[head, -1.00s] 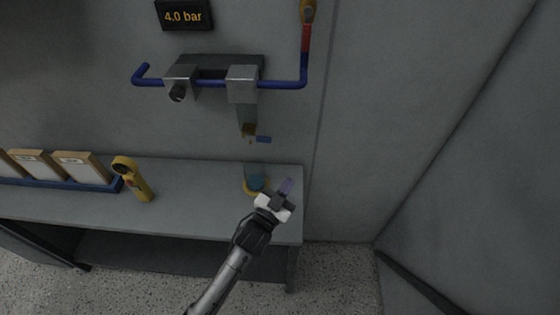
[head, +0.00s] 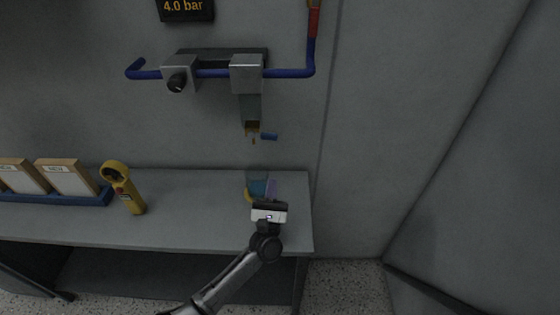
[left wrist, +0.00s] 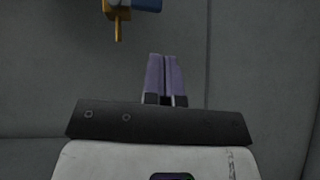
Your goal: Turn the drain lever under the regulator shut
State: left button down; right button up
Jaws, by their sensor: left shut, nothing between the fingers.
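The blue drain lever (head: 269,136) sticks out to the right, nearly level, from the brass drain (head: 252,128) below the regulator (head: 247,74). In the left wrist view the lever (left wrist: 148,5) shows at the top edge, partly cut off, beside the brass drain (left wrist: 118,18). My left gripper (head: 271,187) is shut and empty, its purple fingers pointing up, below the lever and apart from it. My right gripper is not in view.
A clear cup with blue content (head: 256,184) stands on the bench (head: 190,215) behind my left gripper. A yellow handheld device (head: 122,187) and a blue tray (head: 75,199) with boxes are at left. A blue pipe (head: 215,73) runs along the wall. Space around the lever looks clear.

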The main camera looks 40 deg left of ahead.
aim_at(276, 140)
pick_arm(q)
jog(key=x, duration=1)
jog(key=shift+p, duration=0.3)
jog(key=n+y+b, duration=0.1)
jog(key=r+n+g+y, duration=0.1)
jog(key=n, duration=0.1)
jog(key=r+n+g+y+b, duration=0.1)
jog(key=shift+d+n+y+b, duration=0.25)
jog(key=shift+n+y+b, duration=0.05)
jog(key=shift+b, duration=0.05)
jog(key=shift+f, duration=0.1)
